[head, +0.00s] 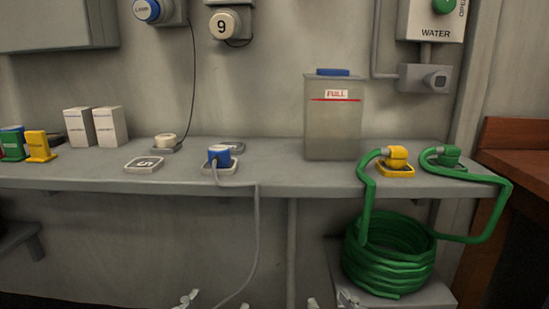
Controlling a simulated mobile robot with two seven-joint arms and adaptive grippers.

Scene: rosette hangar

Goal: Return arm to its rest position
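My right gripper (330,300) shows only as pale fingertips at the bottom edge, right of centre. Its tips stand apart with nothing visible between them. My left gripper (215,302) shows as similar tips at the bottom edge, left of centre, also apart with nothing gripped in sight. Both are low in front of the grey shelf (70,176), away from the things on it. The rest of both grippers and both arms is out of the picture.
The shelf holds a clear tank (333,130) marked FULL, a blue plug (219,156), a yellow connector (397,158) and a green connector (448,156). A coiled green hose (390,265) sits below right. A grey cable (257,230) hangs near my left gripper.

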